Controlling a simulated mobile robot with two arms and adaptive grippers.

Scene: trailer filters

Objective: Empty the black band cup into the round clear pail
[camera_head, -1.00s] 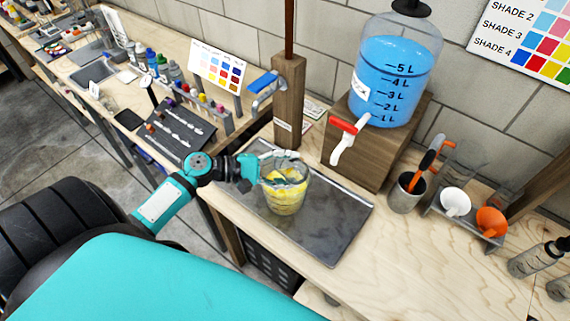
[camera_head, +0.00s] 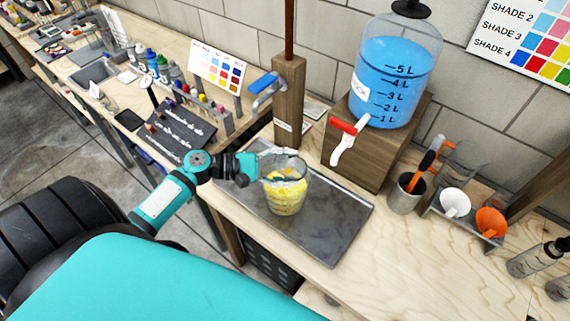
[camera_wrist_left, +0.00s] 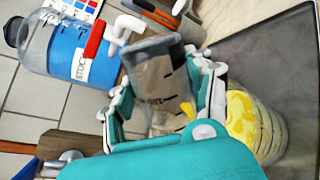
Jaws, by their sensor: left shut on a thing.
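The round clear pail (camera_head: 286,205) stands on a dark metal tray (camera_head: 330,222) in the head view and holds yellow contents. My left gripper (camera_head: 258,172) is at the pail's upper left rim. In the left wrist view, the gripper (camera_wrist_left: 168,88) is shut on the clear black band cup (camera_wrist_left: 155,75), gripping its sides. The cup is tilted, and a little yellow shows in it near the gripper. The pail (camera_wrist_left: 268,130) is beside the cup there, at the right. In the head view the cup is hard to tell apart from the pail. My right gripper is not in view.
A blue-filled dispenser (camera_head: 395,80) with a red-handled tap (camera_head: 343,135) stands on a wooden block behind the tray. A wooden post (camera_head: 288,105) rises behind the pail. A metal cup with tools (camera_head: 406,192) stands to the right. The tray's right part is clear.

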